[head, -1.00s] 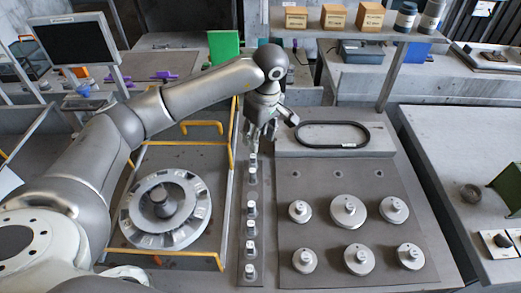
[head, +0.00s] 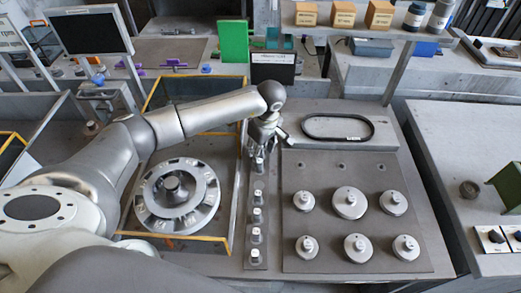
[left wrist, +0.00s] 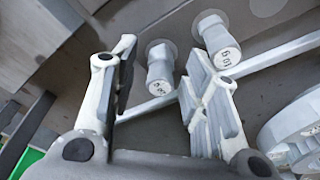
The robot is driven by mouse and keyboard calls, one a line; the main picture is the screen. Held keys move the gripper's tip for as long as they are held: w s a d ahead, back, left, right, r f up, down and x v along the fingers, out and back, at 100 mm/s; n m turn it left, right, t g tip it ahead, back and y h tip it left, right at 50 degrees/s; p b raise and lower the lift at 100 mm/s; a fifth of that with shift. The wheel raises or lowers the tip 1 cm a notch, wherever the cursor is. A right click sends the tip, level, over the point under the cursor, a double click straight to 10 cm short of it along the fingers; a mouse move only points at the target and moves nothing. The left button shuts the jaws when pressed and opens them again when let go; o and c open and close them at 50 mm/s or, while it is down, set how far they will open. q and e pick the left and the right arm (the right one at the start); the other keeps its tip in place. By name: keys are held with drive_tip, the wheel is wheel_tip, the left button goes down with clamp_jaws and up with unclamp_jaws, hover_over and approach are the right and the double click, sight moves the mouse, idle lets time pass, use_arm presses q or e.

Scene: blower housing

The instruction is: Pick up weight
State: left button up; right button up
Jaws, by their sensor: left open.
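Several small silver weights stand upright in a row on a narrow grey strip (head: 247,225) in the head view; one weight (head: 256,215) is mid-row. My left gripper (head: 262,150) is at the far end of this row, pointing down, open and empty. It hides part of that end. In the left wrist view, one small weight (left wrist: 160,70) appears between the spread fingers of my left gripper (left wrist: 163,60); I cannot tell whether they touch it. A second weight (left wrist: 219,40) is beside it, just past the right finger. Both carry small printed marks. My right gripper is not in view.
Larger round knobbed weights (head: 350,203) stand on a plate (head: 325,225) right of the strip. A black oval ring (head: 338,127) lies behind them. A finned wheel (head: 178,195) sits in a yellow-edged box (head: 190,238) to the left. The right table (head: 435,135) has free room.

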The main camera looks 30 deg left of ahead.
use_arm(q)
drive_tip(key=shift+c, duration=1.5)
clamp_jaws()
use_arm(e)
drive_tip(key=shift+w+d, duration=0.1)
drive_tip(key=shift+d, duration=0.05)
use_arm(q)
drive_tip(key=shift+r, duration=0.1)
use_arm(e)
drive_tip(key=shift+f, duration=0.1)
